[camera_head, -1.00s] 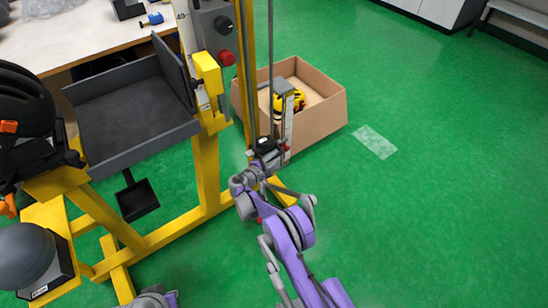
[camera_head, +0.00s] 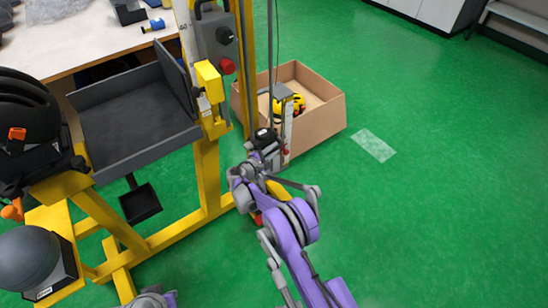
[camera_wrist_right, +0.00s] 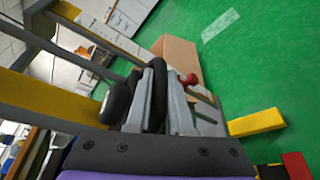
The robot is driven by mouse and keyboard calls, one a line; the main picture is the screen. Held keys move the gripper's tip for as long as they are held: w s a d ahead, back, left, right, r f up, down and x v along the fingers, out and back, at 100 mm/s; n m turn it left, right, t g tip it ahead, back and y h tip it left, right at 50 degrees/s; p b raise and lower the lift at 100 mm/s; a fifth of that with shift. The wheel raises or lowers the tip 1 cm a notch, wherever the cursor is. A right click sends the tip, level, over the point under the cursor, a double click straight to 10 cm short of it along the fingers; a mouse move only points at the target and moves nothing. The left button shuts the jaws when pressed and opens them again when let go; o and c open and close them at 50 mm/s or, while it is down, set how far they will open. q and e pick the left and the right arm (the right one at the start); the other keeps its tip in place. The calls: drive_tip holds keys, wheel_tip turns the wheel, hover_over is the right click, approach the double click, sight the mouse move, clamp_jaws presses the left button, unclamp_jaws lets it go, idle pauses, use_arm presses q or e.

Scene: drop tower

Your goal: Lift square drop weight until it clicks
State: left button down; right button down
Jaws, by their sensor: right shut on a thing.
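The square drop weight (camera_head: 267,140), a small dark block with a white mark on top, sits between the upright rods (camera_head: 272,85) of the yellow-framed drop tower, low down in front of the cardboard box. My right gripper (camera_head: 261,155) is at its near side and shut on it. In the right wrist view my gripper fingers (camera_wrist_right: 162,98) are close together beside a black rounded part (camera_wrist_right: 122,98) and a red knob (camera_wrist_right: 188,78). The fingers and arm hide the exact grip. Of my left arm only a small piece shows at the bottom edge; its gripper is out of view.
The yellow frame (camera_head: 207,170) carries a dark grey tray (camera_head: 135,170) and a control box with a red button (camera_head: 227,66). A black helmet (camera_head: 25,110) and a grey dome (camera_head: 28,258) stand at left. The cardboard box (camera_head: 318,128) is behind the weight.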

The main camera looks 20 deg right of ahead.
wheel_tip(320, 180, up, 27)
drive_tip(key=p, duration=0.8)
drive_tip(key=shift+f, duration=0.2)
drive_tip(key=c, duration=0.8)
unclamp_jaws()
drive_tip(key=shift+w+f, duration=0.1)
drive_tip(key=shift+w, duration=0.05)
